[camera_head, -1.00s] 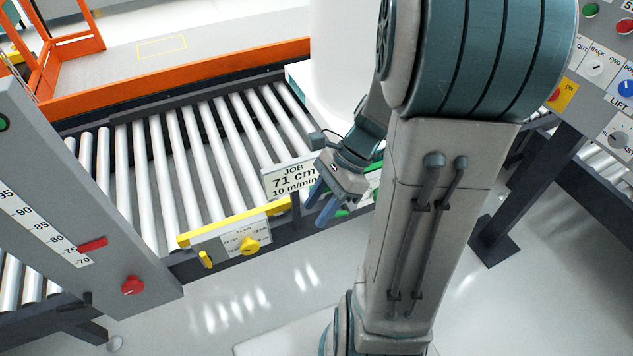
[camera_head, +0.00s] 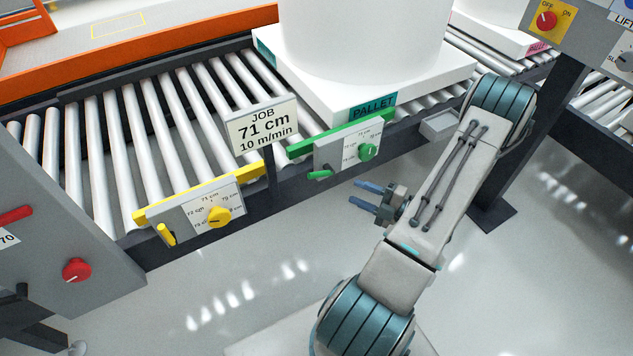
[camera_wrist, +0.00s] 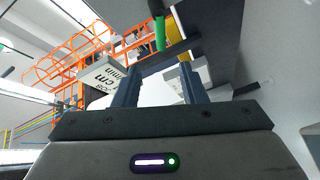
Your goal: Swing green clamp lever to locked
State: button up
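The green clamp lever (camera_head: 320,174) is a short green handle at the lower left of the green-topped panel (camera_head: 340,148), on the conveyor's front side. It points left, nearly sideways. My gripper (camera_head: 358,196) is in front of the conveyor, below and right of the lever and apart from it. Its two blue-grey fingers point left, with a gap between them and nothing held. In the wrist view the open fingers (camera_wrist: 158,70) frame a green bar (camera_wrist: 160,33) beyond their tips, probably the lever.
A green knob (camera_head: 368,152) sits on the same panel. A yellow panel (camera_head: 205,212) with its own knob and lever is to the left. The JOB sign (camera_head: 262,128) stands between them on a post. A white pallet (camera_head: 320,98) bears a tank above. Floor in front is clear.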

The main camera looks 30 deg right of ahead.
aim_at(320, 176)
jog(key=shift+b+x, duration=1.8)
jog(key=shift+x, duration=5)
jog(key=shift+w+d+f, duration=0.1)
jog(key=shift+d, duration=0.05)
grip_shut()
jog(key=shift+d, duration=0.1)
